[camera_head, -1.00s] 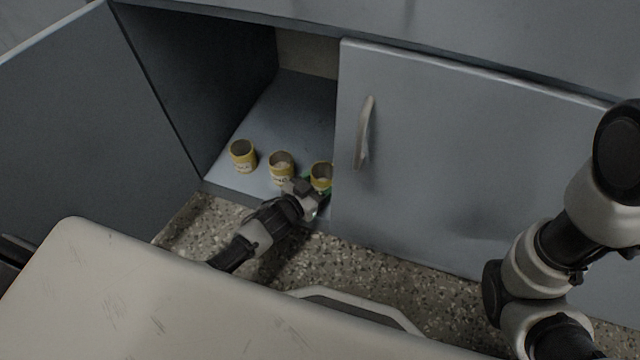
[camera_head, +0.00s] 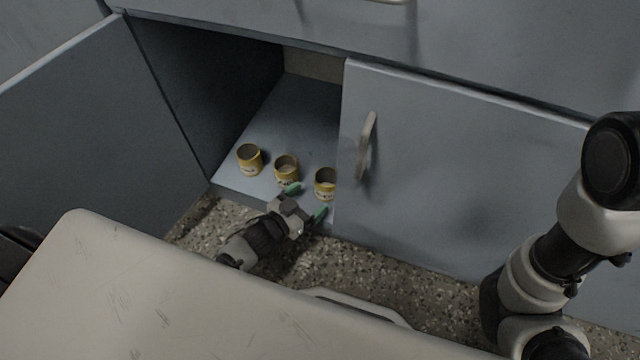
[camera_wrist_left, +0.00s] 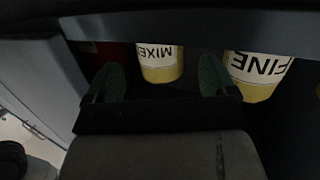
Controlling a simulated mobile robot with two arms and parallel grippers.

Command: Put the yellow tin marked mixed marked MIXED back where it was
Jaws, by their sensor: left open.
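The yellow tin marked MIXED (camera_head: 325,192) stands upright on the cabinet floor, the rightmost of three tins, near the front edge and beside the shut door. In the left wrist view its label (camera_wrist_left: 158,55) shows between my fingers but beyond them, with a gap. My left gripper (camera_head: 306,201) is open and empty, its green fingertips just in front of the tin. In the left wrist view the open fingers (camera_wrist_left: 160,80) frame the tin. My right arm shows at the right, but its gripper is out of view.
A yellow tin marked FINE (camera_wrist_left: 257,68) is the middle tin (camera_head: 286,171) in the head view. Another yellow tin (camera_head: 249,160) stands farther left. The left door (camera_head: 95,125) is open; the right door (camera_head: 450,180) is shut. A pale surface (camera_head: 200,300) fills the foreground.

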